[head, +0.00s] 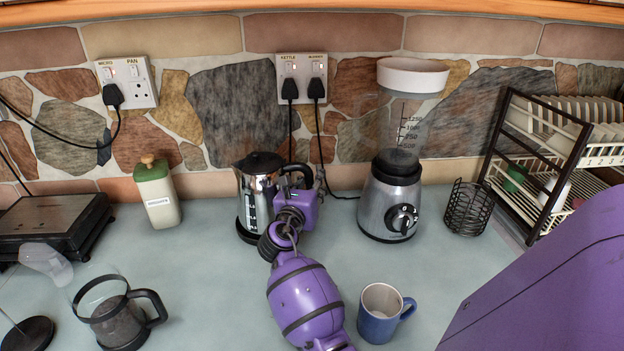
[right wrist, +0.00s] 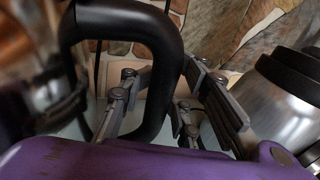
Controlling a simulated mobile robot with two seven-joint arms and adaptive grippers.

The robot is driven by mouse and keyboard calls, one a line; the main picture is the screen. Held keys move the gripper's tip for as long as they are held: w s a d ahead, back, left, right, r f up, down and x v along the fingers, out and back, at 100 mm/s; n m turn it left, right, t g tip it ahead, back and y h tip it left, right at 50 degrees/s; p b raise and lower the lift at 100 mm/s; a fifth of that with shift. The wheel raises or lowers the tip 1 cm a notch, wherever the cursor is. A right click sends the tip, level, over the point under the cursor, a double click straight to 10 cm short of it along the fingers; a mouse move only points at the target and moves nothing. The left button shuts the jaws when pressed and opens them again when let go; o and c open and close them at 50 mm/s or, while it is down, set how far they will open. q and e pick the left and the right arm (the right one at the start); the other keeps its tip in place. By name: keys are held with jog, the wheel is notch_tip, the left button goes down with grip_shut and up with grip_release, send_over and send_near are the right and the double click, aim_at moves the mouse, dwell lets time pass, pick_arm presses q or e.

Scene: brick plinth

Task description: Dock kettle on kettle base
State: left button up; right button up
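The kettle (head: 256,190) is shiny metal with a black lid and black handle, and stands upright at the back middle of the counter. A dark round edge shows at its foot and looks like the kettle base (head: 245,236); whether the kettle is seated on it or just above it, I cannot tell. My right gripper (head: 291,200) is at the handle on the kettle's right side. In the right wrist view the black handle (right wrist: 168,75) runs between the fingers of my right gripper (right wrist: 168,100), which appear closed on it. My left gripper is not in view.
A blender (head: 391,200) stands right of the kettle, with a wire holder (head: 467,207) and dish rack (head: 545,150) beyond. A green-lidded canister (head: 158,196) is left. A blue mug (head: 379,318) and glass press (head: 117,315) stand in front. Cords hang from wall sockets (head: 302,80) behind.

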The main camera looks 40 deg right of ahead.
aim_at(308, 185)
jog(key=shift+r+p+v, duration=0.15)
jog(key=shift+p+v, duration=0.1)
jog(key=shift+v, duration=0.55)
jog(key=shift+r+p+v, duration=0.1)
jog(key=shift+p+v, duration=0.1)
jog(key=shift+v, duration=0.6)
jog(key=shift+p+v, duration=0.55)
jog(key=shift+v, duration=1.8)
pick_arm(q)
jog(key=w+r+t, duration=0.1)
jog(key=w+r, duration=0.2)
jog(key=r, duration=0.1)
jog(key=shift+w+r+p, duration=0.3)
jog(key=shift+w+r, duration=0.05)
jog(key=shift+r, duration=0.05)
pick_arm(e)
jog(key=v, duration=0.3)
jog(key=shift+a+f, duration=0.1)
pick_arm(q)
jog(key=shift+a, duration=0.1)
pick_arm(e)
jog(key=shift+f, duration=0.1)
